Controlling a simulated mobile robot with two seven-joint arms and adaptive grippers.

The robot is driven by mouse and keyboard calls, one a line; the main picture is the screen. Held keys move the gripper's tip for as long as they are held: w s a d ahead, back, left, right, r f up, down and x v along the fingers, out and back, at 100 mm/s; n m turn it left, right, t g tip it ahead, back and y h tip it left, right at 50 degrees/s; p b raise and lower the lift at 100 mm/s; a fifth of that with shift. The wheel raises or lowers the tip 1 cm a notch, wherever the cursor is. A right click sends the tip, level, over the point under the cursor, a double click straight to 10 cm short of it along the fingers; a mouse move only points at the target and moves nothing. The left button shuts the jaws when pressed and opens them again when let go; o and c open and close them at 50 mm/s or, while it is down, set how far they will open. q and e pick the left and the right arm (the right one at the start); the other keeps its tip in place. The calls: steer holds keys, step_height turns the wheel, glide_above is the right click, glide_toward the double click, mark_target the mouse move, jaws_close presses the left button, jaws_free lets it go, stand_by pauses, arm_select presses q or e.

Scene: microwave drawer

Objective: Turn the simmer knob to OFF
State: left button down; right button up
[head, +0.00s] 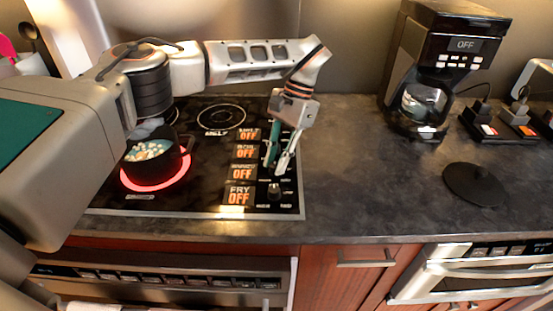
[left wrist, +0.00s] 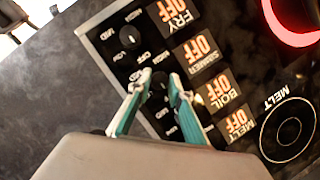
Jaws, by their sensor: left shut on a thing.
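The simmer knob (left wrist: 159,77) is a small black knob in the left wrist view, between the fingertips of my left gripper (left wrist: 161,82). The gripper is shut on it. In the head view my left gripper (head: 275,170) reaches down to the stove's control strip, and its fingers hide most of that knob. The simmer display (head: 243,173) beside it reads OFF in orange; it also shows in the left wrist view (left wrist: 197,52). The knob's pointer direction is not clear. My right gripper is not in view.
The fry knob (left wrist: 129,37) stands close beside my fingers. A black pot (head: 150,162) with pale pieces sits at a glowing red burner (head: 133,185). A coffee maker (head: 440,65) and a black disc (head: 474,184) stand right. The counter (head: 350,165) between is clear.

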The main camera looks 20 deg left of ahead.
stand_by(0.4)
arm_select(q)
steer(key=c, duration=1.8)
jaws_free()
steer(key=shift+r, duration=0.1)
steer(key=v, duration=1.1)
steer(key=shift+w+r, duration=0.25)
steer(key=shift+r, duration=0.1)
